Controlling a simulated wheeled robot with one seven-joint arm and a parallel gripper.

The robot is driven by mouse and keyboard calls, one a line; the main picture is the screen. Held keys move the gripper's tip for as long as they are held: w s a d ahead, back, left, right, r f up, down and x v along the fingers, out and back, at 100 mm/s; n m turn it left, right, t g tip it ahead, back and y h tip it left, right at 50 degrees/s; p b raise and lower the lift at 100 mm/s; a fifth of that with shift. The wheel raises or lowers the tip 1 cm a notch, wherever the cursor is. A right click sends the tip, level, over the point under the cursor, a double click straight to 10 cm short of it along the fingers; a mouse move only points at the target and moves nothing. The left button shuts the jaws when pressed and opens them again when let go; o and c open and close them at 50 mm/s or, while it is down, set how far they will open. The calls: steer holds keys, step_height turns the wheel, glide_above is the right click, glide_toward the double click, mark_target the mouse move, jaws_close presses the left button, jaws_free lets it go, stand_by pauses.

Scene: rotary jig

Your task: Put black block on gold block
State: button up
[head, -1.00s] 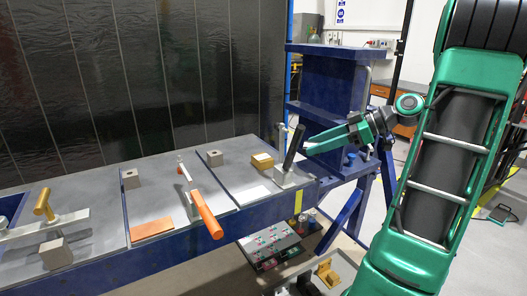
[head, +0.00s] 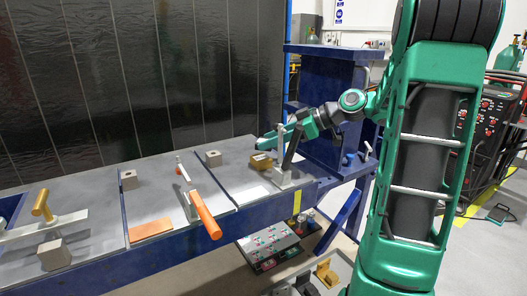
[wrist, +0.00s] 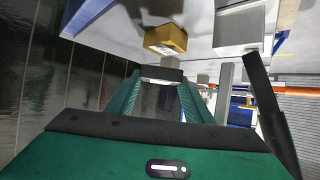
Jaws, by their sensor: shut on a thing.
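A gold block (head: 260,163) sits on the right-hand plate of the bench, left of the upright black lever. It also shows in the wrist view (wrist: 165,39), just beyond my fingertips. My gripper (head: 265,142) is over the gold block area in the head view. In the wrist view my gripper (wrist: 158,80) is shut on a small black block (wrist: 158,74) between the fingertips. A gap shows between the black block and the gold block in that view. The black block cannot be made out clearly in the head view.
The black lever (head: 292,146) on its grey base (head: 283,178) stands close beside my gripper. An orange-handled lever (head: 205,215) and an orange plate (head: 151,229) are on the middle section.

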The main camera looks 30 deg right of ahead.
steer(key=shift+w+a+r, duration=0.1)
steer(key=shift+w+a, duration=0.25)
steer(key=shift+a, duration=0.1)
steer(key=shift+w+a+f, duration=0.1)
steer(key=shift+f, duration=0.8)
steer(key=shift+w+a+f, duration=0.1)
steer(key=shift+f, duration=0.8)
steer(key=shift+f, duration=0.1)
steer(key=o, duration=1.4)
steer(key=shift+v, duration=6.1)
steer(key=shift+s, duration=0.1)
